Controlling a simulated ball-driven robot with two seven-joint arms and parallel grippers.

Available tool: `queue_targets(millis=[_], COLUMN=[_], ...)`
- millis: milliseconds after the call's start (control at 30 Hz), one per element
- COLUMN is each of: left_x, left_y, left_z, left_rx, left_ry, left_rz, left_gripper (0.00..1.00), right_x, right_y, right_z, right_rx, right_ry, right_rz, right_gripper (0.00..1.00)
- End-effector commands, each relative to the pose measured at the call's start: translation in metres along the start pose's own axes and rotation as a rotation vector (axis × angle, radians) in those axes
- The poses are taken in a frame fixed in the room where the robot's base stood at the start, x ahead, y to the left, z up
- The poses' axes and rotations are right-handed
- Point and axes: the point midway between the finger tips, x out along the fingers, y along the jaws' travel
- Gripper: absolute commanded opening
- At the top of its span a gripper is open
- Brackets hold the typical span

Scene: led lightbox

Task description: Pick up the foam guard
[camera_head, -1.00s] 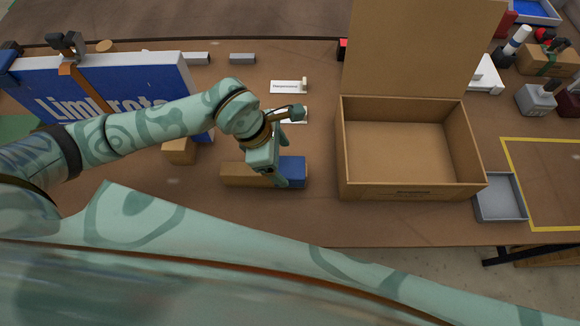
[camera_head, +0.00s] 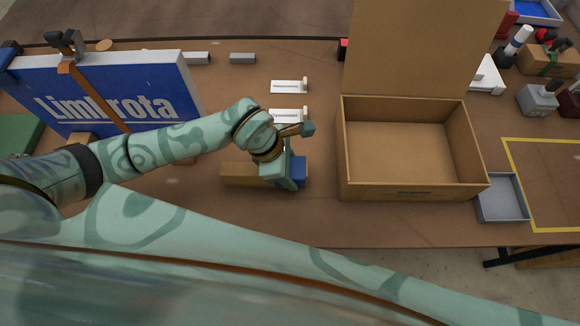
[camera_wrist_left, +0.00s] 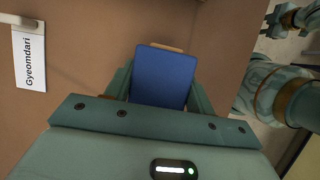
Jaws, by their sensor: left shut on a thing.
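A blue block (camera_head: 298,172), which I take to be the foam guard, is at the right end of a tan block (camera_head: 240,174) near the front of the table. My left gripper (camera_head: 284,178) is over it and hides part of it in the head view. In the left wrist view the blue block (camera_wrist_left: 165,76) lies between the two fingers of the left gripper (camera_wrist_left: 160,88), which is shut on it. A tan edge shows beyond the blue face. I cannot tell whether the block is clear of the table.
An open cardboard box (camera_head: 405,150) stands right of the gripper, with a grey tray (camera_head: 502,199) beside it. Small label cards (camera_head: 288,86) lie behind the gripper. A blue lettered panel (camera_head: 115,100) stands at the left. Bare table lies between gripper and box.

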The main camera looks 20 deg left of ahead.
Motion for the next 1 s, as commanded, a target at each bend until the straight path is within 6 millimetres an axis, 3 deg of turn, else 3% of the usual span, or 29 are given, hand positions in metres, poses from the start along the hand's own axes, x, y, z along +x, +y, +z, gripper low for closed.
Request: queue_targets(millis=[167, 367, 633, 833, 1000], left_x=[-0.005, -0.031, -0.101, -0.138, -0.154], left_y=[0.001, 0.002, -0.04, -0.086, -0.102], left_z=[0.002, 0.013, 0.005, -0.02, -0.026], left_rx=[0.002, 0.004, 0.005, 0.0, -0.003], left_ry=[-0.001, -0.001, 0.0, 0.004, 0.002], left_rz=[0.001, 0.005, 0.003, -0.002, 0.0], left_gripper=[0.32, 0.32, 0.32, 0.32, 0.32], right_x=[-0.001, -0.005, -0.017, -0.022, -0.045], right_y=[0.0, 0.0, 0.001, 0.002, 0.003], right_z=[0.0, -0.001, -0.003, -0.004, -0.009], right_rx=[0.0, -0.001, -0.001, -0.001, -0.001], right_ry=[0.0, 0.001, 0.004, 0.006, 0.013], right_rz=[0.0, 0.0, 0.002, 0.002, 0.005], right_gripper=[0.36, 0.36, 0.36, 0.36, 0.36])
